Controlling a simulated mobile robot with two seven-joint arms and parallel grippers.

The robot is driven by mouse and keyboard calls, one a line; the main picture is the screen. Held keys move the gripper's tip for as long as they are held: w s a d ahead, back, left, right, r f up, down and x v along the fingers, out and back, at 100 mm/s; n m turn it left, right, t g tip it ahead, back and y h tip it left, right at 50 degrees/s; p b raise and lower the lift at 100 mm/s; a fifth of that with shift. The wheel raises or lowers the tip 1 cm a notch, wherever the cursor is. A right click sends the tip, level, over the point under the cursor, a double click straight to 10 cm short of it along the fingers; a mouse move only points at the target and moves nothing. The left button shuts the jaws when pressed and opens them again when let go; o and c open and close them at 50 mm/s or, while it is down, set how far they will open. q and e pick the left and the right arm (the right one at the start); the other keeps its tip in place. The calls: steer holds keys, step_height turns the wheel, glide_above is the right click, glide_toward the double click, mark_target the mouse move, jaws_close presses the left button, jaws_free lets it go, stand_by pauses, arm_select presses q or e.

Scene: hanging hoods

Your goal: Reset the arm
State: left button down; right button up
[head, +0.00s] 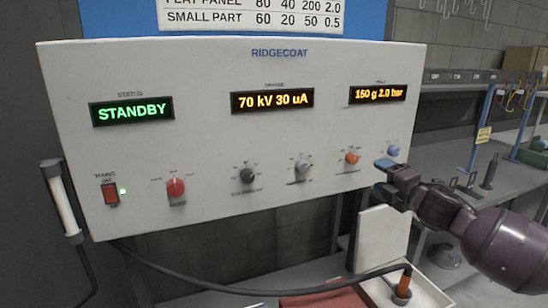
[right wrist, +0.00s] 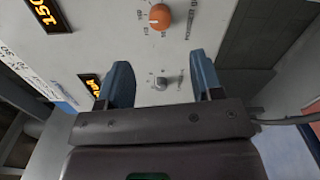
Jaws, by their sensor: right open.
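My right gripper (head: 388,168) is in front of the lower right part of the white RIDGECOAT control panel (head: 205,70). In the right wrist view my right gripper (right wrist: 160,85) has its two blue fingers spread apart with nothing between them. A grey knob (right wrist: 160,82) shows beyond the gap between the fingers. The orange knob (head: 352,158) is just left of the gripper in the head view; it also shows in the right wrist view (right wrist: 160,17). My left gripper is in neither view.
A hose (head: 250,288) runs below. A grey workbench (head: 450,150) stands at right.

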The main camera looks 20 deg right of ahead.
steer(key=shift+m, duration=0.3)
steer(key=s+a+f+m+g, duration=0.1)
steer(key=s+a+f+m, duration=0.25)
steer(key=f, duration=0.35)
steer(key=s+a+f+m+g, duration=0.1)
steer(key=s+a+f+m, duration=0.2)
steer(key=f, duration=0.4)
steer(key=s+a+f+m, duration=0.25)
steer(key=f+m, duration=0.25)
steer(key=f, duration=0.3)
steer(key=s+a+f+m+g+h, duration=0.1)
steer(key=s+a+f+m, duration=0.3)
steer(key=s+f, duration=0.4)
steer(key=s+a+f+m+g, duration=0.3)
steer(key=s+f, duration=0.5)
steer(key=s, duration=0.4)
steer(key=shift+a+f+m+h, duration=0.2)
steer(key=shift+a+m+h, duration=0.25)
steer(key=shift+a, duration=0.1)
